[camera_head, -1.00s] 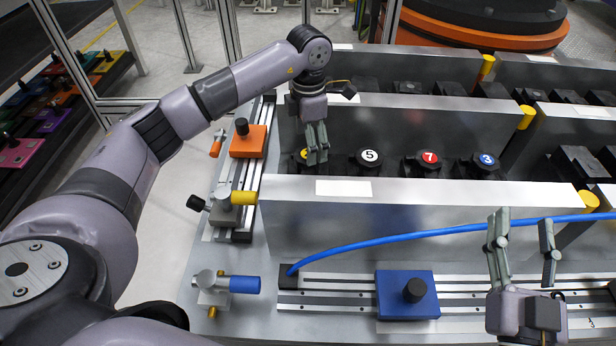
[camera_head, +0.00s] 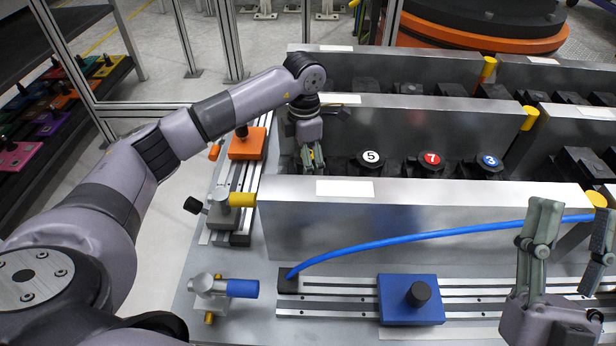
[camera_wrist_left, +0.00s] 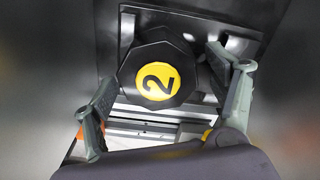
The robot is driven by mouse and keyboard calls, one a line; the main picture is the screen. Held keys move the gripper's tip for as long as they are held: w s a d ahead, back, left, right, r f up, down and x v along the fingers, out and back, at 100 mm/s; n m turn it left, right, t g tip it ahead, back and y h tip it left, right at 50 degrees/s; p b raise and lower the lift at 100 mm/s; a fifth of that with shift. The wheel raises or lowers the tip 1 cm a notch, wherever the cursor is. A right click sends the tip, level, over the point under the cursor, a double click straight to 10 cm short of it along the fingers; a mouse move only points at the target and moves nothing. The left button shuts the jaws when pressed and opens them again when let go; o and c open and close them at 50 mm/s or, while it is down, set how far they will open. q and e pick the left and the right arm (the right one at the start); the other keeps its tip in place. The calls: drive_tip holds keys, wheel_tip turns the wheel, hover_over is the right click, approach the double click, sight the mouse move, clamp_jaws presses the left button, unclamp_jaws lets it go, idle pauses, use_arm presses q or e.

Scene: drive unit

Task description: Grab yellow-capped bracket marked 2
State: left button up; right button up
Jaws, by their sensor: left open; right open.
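The bracket with the yellow cap marked 2 (camera_wrist_left: 157,76) shows in the left wrist view as a black faceted knob with a yellow disc. In the head view it is mostly hidden behind my left gripper (camera_head: 311,158). The left gripper also shows in the left wrist view (camera_wrist_left: 160,105), with its fingers spread apart on either side of the knob, near its lower part. I cannot tell whether they touch it. My right gripper (camera_head: 568,240) is open and empty at the lower right, above the rail area.
Black knobs marked 5 (camera_head: 371,158), 7 (camera_head: 431,160) and 3 (camera_head: 489,163) stand in the same metal bin. The bin's front wall (camera_head: 430,210) rises close before my left gripper. A blue block (camera_head: 411,299) and a blue cable (camera_head: 420,234) are in front.

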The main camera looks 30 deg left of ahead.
use_arm(q)
drive_tip(key=shift+c, duration=0.5)
clamp_jaws()
drive_tip(key=shift+r, duration=0.1)
idle(0.5)
